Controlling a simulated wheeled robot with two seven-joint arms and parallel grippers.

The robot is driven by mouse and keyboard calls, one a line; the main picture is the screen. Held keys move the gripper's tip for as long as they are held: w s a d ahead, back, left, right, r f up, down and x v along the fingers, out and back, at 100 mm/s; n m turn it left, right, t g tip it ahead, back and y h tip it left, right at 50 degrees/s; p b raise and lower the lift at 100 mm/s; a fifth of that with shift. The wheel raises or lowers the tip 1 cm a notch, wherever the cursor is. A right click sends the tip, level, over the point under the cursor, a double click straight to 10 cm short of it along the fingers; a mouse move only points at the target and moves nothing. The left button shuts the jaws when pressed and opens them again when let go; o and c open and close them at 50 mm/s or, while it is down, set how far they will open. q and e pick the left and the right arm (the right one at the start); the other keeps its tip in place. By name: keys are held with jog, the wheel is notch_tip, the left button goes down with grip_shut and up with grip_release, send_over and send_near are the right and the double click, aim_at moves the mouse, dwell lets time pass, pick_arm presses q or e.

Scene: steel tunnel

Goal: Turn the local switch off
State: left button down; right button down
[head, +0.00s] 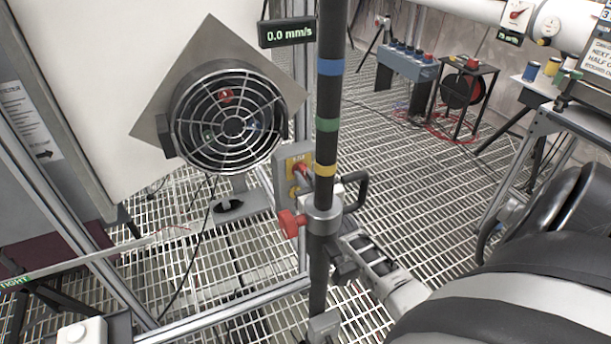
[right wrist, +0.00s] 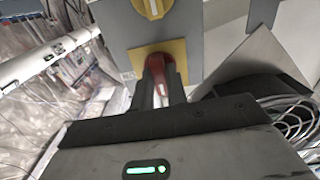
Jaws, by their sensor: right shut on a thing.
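The local switch is a grey box (head: 281,176) with a yellow plate and a red handle (head: 298,171), partly hidden behind a black pole. In the right wrist view the red handle (right wrist: 158,66) stands out from its yellow plate (right wrist: 178,48), with a second yellow round part (right wrist: 151,8) beyond it. My right gripper (right wrist: 162,92) is shut on the red handle, its fingers at either side of it. In the head view its fingertips are mostly hidden by the pole. I cannot read the switch's position. My left gripper is not in view.
A caged fan (head: 232,118) is at left; a display (head: 287,33) reads 0.0 mm/s. A bench (head: 560,115) stands at right on the grating floor.

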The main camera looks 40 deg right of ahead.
jog(key=c, duration=1.4)
grip_release()
jog(key=v, duration=1.6)
jog(key=shift+d, duration=0.1)
